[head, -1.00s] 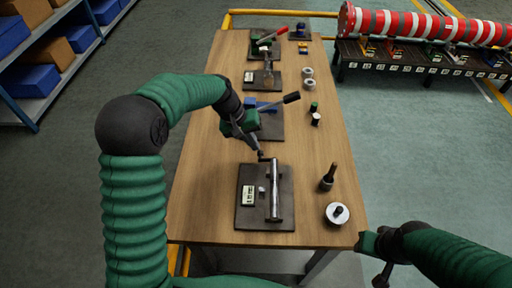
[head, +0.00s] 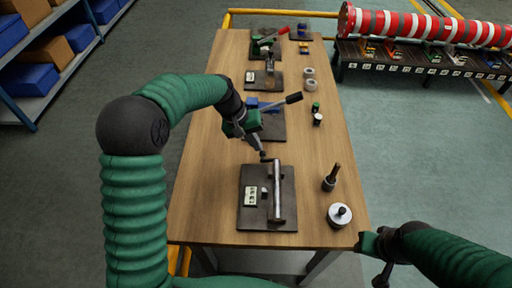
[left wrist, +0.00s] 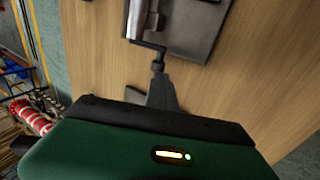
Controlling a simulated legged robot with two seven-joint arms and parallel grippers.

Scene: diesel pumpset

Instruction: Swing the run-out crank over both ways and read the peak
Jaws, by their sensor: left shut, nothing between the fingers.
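The run-out fixture is a dark plate (head: 253,222) near the table's front, carrying a silver shaft (head: 277,196) and a small pale readout card (head: 251,196). The crank (head: 268,159) is a short dark arm at the shaft's far end; it also shows in the left wrist view (left wrist: 150,45). My left gripper (head: 262,153) is shut with nothing between its fingers. Its tips are right at the crank's handle end, and I cannot tell whether they touch it. The card's reading is too small to make out. My right gripper (head: 381,272) is off the table's front right corner, its jaws unclear.
A dark-handled tool (head: 330,178) and a silver disc with a knob (head: 339,215) stand right of the fixture. More fixtures stand at the far end. The table's front left is clear.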

